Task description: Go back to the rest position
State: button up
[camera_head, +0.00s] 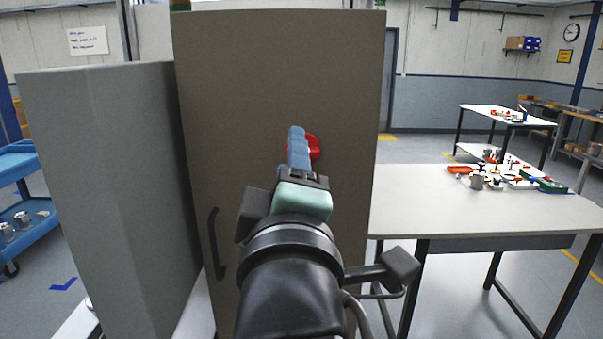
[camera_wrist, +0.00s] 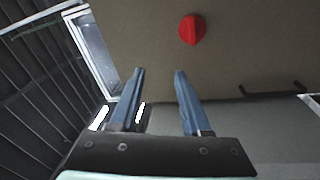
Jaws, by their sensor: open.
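My gripper (camera_head: 298,150) is raised in front of a tall brown cabinet door (camera_head: 250,90). In the wrist view its two blue fingers (camera_wrist: 158,72) stand apart with nothing between them. A red knob (camera_head: 314,147) on the door shows just right of the fingers in the head view, partly hidden by them. In the wrist view the red knob (camera_wrist: 192,29) lies beyond the fingertips and apart from them. A black handle (camera_head: 215,245) is on the lower left of the door.
A grey panel (camera_head: 110,190) stands left of the cabinet. A white table (camera_head: 430,205) with several small parts is close on the right. A blue cart (camera_head: 30,240) is at the far left. Open floor shows farther back on the right.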

jog(key=s+d+r+m+t, duration=0.1)
jog(key=s+r+m+t, duration=0.6)
jog(key=s+r+m, duration=0.5)
notch_tip(320, 180, up, 2)
jog(key=m, duration=0.3)
jog(key=shift+d+t+h, duration=0.15)
jog(key=shift+t+h, duration=0.15)
